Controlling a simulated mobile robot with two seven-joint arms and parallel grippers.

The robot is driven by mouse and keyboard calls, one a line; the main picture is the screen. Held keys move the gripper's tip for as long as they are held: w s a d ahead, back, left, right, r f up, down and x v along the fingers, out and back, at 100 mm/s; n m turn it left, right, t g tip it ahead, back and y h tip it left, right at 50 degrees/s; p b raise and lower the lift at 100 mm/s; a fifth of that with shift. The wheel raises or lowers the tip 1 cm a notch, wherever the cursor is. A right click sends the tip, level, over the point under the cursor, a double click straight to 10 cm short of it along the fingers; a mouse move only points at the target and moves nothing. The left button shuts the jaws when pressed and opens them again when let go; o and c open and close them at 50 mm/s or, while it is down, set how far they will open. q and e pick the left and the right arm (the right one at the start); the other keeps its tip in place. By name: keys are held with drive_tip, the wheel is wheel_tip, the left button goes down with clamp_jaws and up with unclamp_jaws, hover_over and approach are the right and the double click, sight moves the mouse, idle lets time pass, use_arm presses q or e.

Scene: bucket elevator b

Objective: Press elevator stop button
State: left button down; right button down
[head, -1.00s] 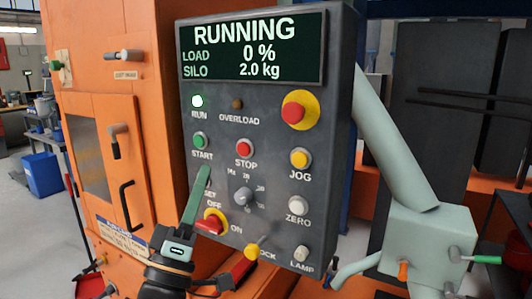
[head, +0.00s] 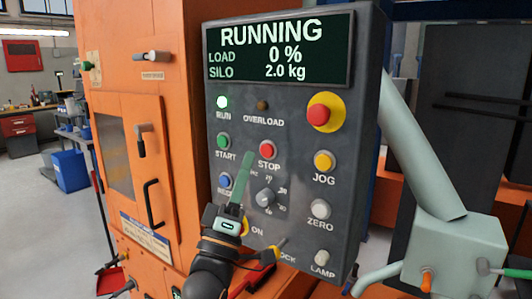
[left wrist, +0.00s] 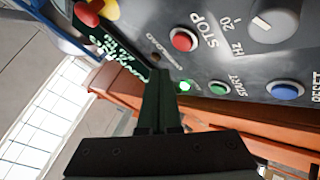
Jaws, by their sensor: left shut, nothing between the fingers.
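The red STOP button (head: 267,149) sits on the grey control panel (head: 300,110), below the OVERLOAD lamp and right of the green START button (head: 223,142). The STOP button also shows in the left wrist view (left wrist: 184,39), uncovered. My left gripper (head: 248,156) is shut and empty. In the head view its slim green fingers point upward, with the tips just left of and slightly below the STOP button. In the left wrist view the fingers (left wrist: 158,74) appear apart from the button. The display (head: 278,50) reads RUNNING, load 0 %, silo 2.0 kg; the RUN lamp (head: 222,102) is lit green.
A red emergency knob on yellow (head: 321,114), yellow JOG button (head: 324,161), blue RESET button (head: 226,182) and speed dial (head: 265,197) are nearby. An orange cabinet (head: 180,110) stands left. A pale pipe (head: 425,160) slopes at right.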

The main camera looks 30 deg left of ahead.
sight(268, 136)
use_arm(q)
drive_tip(key=w, duration=0.3)
drive_tip(key=shift+d, duration=0.15)
idle(0.4)
idle(1.6)
drive_tip(key=shift+w, duration=0.4)
drive_tip(key=shift+w, duration=0.4)
idle(0.5)
drive_tip(key=shift+s, duration=0.1)
drive_tip(key=shift+s+p, duration=0.4)
drive_tip(key=shift+s, duration=0.35)
drive_tip(key=shift+s, duration=0.1)
